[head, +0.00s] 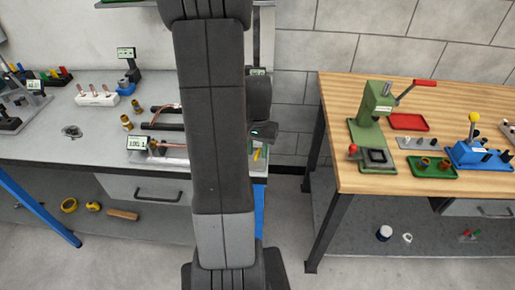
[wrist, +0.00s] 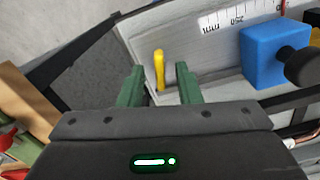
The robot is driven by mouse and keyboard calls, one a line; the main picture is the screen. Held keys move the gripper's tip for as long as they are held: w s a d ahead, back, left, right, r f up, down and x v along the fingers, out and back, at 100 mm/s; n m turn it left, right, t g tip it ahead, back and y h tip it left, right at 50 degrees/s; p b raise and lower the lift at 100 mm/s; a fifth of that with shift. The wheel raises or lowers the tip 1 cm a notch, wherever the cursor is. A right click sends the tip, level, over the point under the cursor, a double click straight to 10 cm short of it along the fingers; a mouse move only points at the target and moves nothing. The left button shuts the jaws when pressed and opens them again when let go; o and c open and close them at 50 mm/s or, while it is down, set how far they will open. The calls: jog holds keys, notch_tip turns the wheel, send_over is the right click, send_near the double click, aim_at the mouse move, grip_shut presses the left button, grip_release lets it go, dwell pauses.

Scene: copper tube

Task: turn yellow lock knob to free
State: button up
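The yellow lock knob (wrist: 159,70) is a slim lever by the edge of a grey metal plate in the wrist view. It appears near upright in that picture. In the head view a small yellow piece (head: 257,154), likely the same knob, shows at the bench's right end, just below my gripper's dark body. My gripper (wrist: 160,74) is open, with two green fingers apart. The knob appears in the gap between the fingertips, touching neither in the picture. I cannot tell whether it is within their reach in depth. The fingers are not clear in the head view.
A blue block (wrist: 272,53) with a black knob (wrist: 303,68) sits right of the fingers, beside a marked scale (wrist: 238,18). The grey bench (head: 60,147) holds several fixtures. A wooden table (head: 345,180) with a green press (head: 374,112) stands right, across a floor gap.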

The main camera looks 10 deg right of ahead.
aim_at(258, 152)
grip_shut()
jog(key=shift+n+b, duration=0.45)
jog(key=shift+n, duration=1.15)
grip_release()
notch_tip(258, 152, up, 14)
jog(key=shift+b, duration=0.3)
